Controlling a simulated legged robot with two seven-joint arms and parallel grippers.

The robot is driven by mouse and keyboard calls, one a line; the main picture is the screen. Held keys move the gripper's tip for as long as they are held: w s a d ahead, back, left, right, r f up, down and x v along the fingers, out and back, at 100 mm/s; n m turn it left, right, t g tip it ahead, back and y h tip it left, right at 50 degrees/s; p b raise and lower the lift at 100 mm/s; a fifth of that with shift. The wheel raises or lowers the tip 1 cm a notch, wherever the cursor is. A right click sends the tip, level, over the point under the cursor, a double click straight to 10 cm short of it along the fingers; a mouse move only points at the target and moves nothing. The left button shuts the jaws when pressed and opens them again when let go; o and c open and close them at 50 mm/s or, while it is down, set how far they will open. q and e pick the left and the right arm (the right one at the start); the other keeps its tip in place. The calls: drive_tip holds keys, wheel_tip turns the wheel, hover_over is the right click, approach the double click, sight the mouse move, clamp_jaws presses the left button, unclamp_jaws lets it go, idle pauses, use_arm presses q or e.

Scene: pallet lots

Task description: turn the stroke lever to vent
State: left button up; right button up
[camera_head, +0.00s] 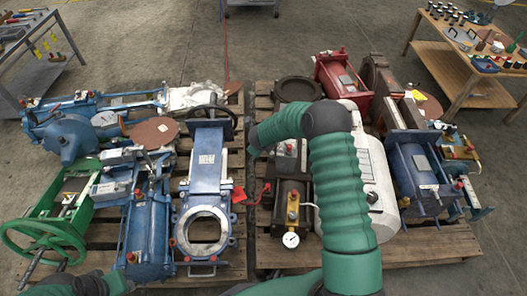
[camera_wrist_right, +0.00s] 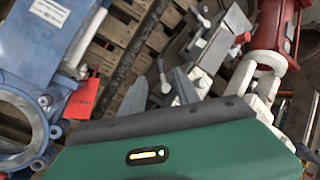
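My right gripper (camera_wrist_right: 163,95) shows in the right wrist view with its two grey fingers apart. No vent marking is legible.
A blue gate valve (camera_head: 208,165) with a red tag (camera_head: 239,193) stands left of the gripper. A black unit with a gauge (camera_head: 291,239) is in front. A white tank (camera_head: 375,175) is to the right.

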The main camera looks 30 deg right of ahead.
drive_tip(key=b+x, duration=0.2)
drive_tip(key=x, duration=0.5)
drive_tip(key=shift+c, duration=0.4)
drive_tip(key=shift+a, duration=0.1)
clamp_jaws()
